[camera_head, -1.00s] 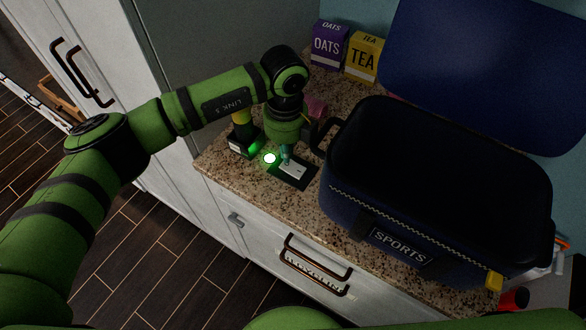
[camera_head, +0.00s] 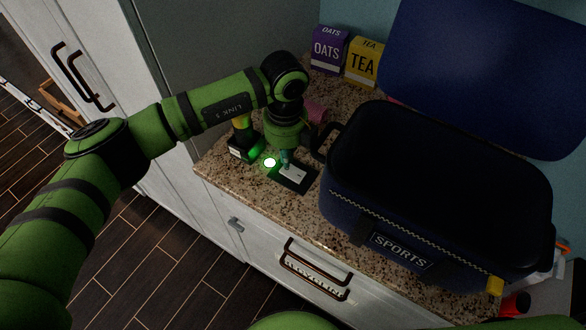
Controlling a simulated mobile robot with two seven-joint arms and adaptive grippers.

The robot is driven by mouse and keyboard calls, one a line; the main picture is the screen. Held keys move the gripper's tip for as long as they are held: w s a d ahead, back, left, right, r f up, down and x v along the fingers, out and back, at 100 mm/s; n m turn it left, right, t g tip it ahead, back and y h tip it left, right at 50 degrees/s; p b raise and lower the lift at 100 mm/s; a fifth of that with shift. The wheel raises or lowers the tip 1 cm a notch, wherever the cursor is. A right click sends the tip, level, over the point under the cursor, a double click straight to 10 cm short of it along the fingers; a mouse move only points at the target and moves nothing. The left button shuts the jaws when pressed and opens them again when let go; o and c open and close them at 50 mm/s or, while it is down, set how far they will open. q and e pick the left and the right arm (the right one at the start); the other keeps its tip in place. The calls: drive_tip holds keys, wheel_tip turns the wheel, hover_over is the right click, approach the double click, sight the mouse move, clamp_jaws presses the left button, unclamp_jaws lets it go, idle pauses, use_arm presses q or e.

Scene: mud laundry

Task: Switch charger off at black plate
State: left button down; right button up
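The black plate (camera_head: 296,184) lies on the granite counter between the yellow-and-black charger unit and the sports bag, with a light-coloured switch piece (camera_head: 292,173) on it. A round light (camera_head: 270,162) glows white-green beside the plate. A yellow and black device, seemingly the charger (camera_head: 241,147), stands left of the light with a green glow on its side. My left gripper (camera_head: 286,160) points down at the plate, its tip at or just above the switch piece. Its fingers are small and partly hidden by my wrist, so their opening and contact are unclear. My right gripper is out of view.
An open navy sports bag (camera_head: 400,250) fills the right of the counter, its lid (camera_head: 480,75) raised. Oats (camera_head: 328,50) and tea (camera_head: 364,62) boxes stand behind. A pink item (camera_head: 315,112) sits behind my wrist. Drawers (camera_head: 300,275) lie below the counter edge.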

use_arm(q)
drive_tip(key=shift+f+b, duration=0.65)
drive_tip(key=shift+f, duration=0.15)
idle(0.7)
drive_tip(key=shift+r, duration=0.15)
drive_tip(key=shift+r+p, duration=0.5)
drive_tip(key=shift+r, duration=0.15)
wheel_tip(320, 180, up, 6)
drive_tip(key=p, duration=0.2)
drive_tip(key=shift+f+p, duration=0.25)
drive_tip(key=shift+p, duration=0.15)
drive_tip(key=shift+s+f, duration=0.1)
